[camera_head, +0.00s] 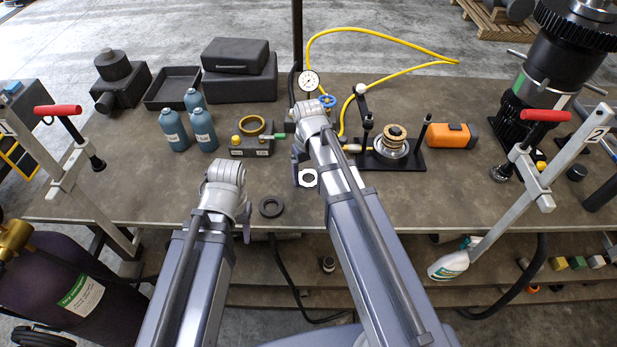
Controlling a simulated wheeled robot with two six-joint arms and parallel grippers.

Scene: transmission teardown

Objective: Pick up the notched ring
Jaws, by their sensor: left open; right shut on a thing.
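A dark flat ring (271,207) lies on the table near its front edge; I cannot make out a notch in it. A small white ring-shaped piece (307,178) with a dark centre shows at the tip of my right gripper (300,165). The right gripper is shut on it, over the table's front middle; its fingers are partly hidden by my own arm. My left gripper (246,228) is open, just left of the dark ring near the table's edge, mostly hidden behind its wrist. A brass ring (252,125) sits on a dark block behind.
Several blue-grey bottles (203,129) stand at left of the block. A black fixture (420,161) with a stacked round part (394,142) and an orange box (450,135) are at right. Clamps with red handles (545,115) stand at both sides.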

